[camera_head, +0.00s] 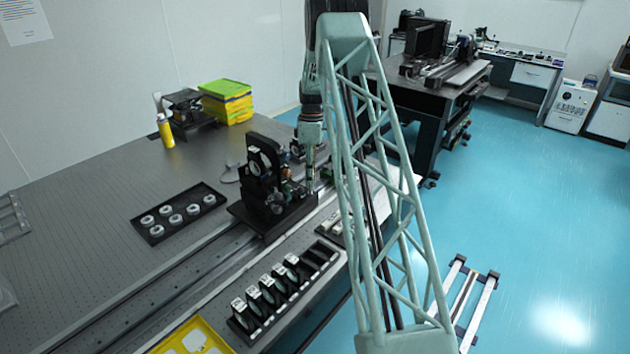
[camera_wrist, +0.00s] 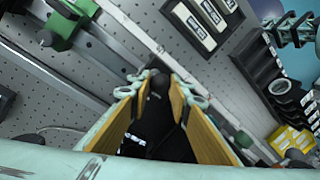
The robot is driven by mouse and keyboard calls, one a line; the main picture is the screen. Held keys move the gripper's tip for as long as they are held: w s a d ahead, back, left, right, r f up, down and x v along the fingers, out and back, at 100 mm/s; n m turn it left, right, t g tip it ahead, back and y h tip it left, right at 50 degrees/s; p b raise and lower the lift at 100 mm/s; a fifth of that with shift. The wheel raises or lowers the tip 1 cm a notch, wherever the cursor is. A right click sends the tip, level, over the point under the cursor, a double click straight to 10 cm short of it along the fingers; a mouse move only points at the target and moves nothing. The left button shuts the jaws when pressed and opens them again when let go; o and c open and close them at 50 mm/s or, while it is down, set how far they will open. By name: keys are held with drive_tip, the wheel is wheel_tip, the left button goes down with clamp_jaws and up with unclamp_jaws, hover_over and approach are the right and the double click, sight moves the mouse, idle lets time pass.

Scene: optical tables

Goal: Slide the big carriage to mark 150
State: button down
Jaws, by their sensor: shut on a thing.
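The big carriage (camera_head: 268,214) is a black block with optical mounts on it, sitting on the long rail (camera_head: 190,277) in the middle of the table. The scale along the rail (camera_wrist: 137,32) shows faintly in the wrist view. I cannot read its numbers or find mark 150.
A black tray (camera_head: 152,231) of white rings lies left of the rail. A rack (camera_head: 240,320) of several upright optics stands at front right. A yellow tray (camera_head: 222,342) is at the front edge. The rail's front-left stretch looks clear.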

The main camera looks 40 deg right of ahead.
idle(0.3)
drive_tip(key=c, duration=2.4)
unclamp_jaws()
drive_tip(key=shift+r, duration=0.1)
wheel_tip(320, 180, up, 12)
drive_tip(key=w+d, duration=0.1)
drive_tip(key=shift+w+d+f, duration=0.2)
drive_tip(key=shift+w+d, duration=0.05)
drive_tip(key=shift+d, duration=0.1)
